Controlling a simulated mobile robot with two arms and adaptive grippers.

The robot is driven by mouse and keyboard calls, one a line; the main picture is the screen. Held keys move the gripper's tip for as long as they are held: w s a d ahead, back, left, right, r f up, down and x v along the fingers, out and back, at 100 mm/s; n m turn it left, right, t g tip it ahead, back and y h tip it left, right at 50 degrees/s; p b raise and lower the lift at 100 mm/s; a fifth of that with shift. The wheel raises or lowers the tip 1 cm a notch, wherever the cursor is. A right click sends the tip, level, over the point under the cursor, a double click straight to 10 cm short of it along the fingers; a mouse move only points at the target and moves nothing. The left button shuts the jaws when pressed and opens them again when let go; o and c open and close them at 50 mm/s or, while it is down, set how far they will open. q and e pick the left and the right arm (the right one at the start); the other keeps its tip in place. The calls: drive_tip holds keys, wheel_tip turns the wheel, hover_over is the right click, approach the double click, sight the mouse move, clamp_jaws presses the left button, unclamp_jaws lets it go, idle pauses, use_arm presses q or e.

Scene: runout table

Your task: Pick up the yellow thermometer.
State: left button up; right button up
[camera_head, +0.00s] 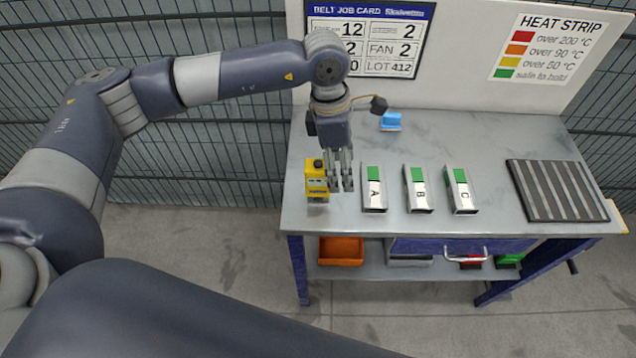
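The yellow thermometer (315,179) stands at the left end of the grey table top. It is a small yellow block with a dark knob on top and a pale lower part. My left gripper (342,186) points down just to the right of the thermometer, close beside it. A small gap or light contact between them cannot be told apart. The fingers look close together, but whether they are open or shut is unclear. The thermometer does not appear to be between them. My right gripper is not in view.
Metal blocks with green strips, A (374,198), B (418,199) and C (461,198), stand right of the gripper. A blue object (391,122) lies behind. A ribbed dark mat (555,190) is at right. An orange bin (341,251) sits on the lower shelf.

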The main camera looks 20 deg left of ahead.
sight(319, 165)
use_arm(q)
drive_tip(key=shift+y, duration=0.9)
drive_tip(key=a, duration=0.1)
drive_tip(key=w+a, duration=0.1)
drive_tip(key=a, duration=0.2)
drive_tip(key=shift+w+a+r, duration=0.35)
drive_tip(key=shift+w+a, duration=0.05)
wheel_tip(319, 165, down, 4)
drive_tip(key=shift+a+f+p, duration=0.1)
drive_tip(key=shift+f+p, duration=0.15)
drive_tip(key=shift+p, duration=0.7)
drive_tip(key=shift+f, duration=0.35)
drive_tip(key=f+p, duration=0.2)
drive_tip(key=f, duration=0.1)
drive_tip(key=f+p, duration=0.1)
drive_tip(key=shift+w+a+f, duration=0.2)
drive_tip(key=shift+w+a, duration=0.05)
drive_tip(key=shift+f, duration=0.55)
drive_tip(key=c, duration=1.1)
